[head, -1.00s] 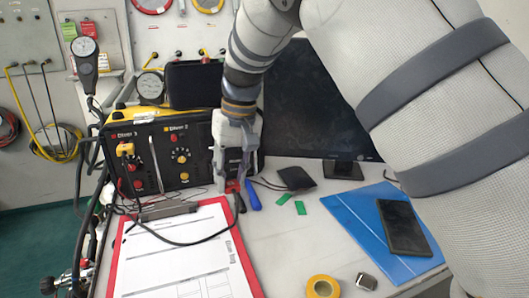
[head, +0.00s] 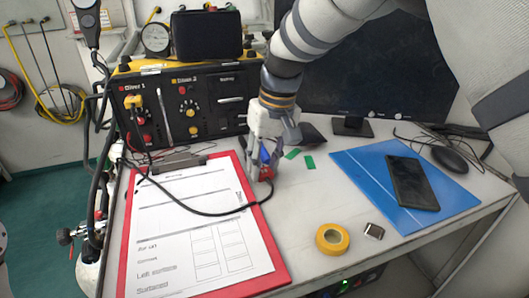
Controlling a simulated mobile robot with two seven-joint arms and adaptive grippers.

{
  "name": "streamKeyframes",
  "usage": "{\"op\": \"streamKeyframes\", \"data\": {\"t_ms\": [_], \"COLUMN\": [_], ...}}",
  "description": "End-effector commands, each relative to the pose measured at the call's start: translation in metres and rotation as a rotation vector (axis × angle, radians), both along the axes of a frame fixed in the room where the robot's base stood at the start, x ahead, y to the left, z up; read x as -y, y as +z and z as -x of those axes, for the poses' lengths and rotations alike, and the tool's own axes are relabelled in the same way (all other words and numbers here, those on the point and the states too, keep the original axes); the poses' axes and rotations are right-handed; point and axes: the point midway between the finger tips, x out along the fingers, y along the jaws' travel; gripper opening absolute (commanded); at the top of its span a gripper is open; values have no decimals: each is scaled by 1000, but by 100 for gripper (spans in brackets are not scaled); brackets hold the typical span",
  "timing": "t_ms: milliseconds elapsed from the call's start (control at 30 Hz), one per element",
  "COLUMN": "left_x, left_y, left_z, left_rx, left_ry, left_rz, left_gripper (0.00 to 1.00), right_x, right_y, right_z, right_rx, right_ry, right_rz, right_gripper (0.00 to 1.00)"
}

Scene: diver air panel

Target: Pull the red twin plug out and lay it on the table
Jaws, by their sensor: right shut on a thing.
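The red twin plug (head: 266,174) is low over the table (head: 310,215), just right of the clipboard's top right corner. I cannot tell whether it touches the table. My right gripper (head: 264,168) points down and is shut on the plug; its fingers hide part of it. A black cable (head: 205,213) loops from the plug across the clipboard toward the panel. The diver air panel (head: 190,110) stands behind, with a yellow plug (head: 134,102) in its left section. My left gripper is not in view.
A red clipboard (head: 279,277) with a form covers the table's left. A blue item (head: 264,154) shows behind my right fingers. Green pieces (head: 309,162), a yellow tape roll (head: 332,238) and a blue folder (head: 350,165) with a phone lie to the right.

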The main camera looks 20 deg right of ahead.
Motion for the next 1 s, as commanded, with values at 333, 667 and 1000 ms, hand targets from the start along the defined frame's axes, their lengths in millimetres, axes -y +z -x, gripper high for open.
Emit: {"op": "streamKeyframes", "data": {"t_ms": [333,667,1000], "left_x": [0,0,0], "left_y": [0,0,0], "left_z": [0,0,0], "left_rx": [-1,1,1], "left_ry": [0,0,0], "left_rz": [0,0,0], "left_gripper": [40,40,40], "right_x": [0,0,0], "right_y": [-1,-4,-7], "right_z": [0,0,0], "right_rx": [2,2,2], "right_ry": [0,-1,-1], "right_rz": [0,1,1], "right_gripper": [0,0,51]}}
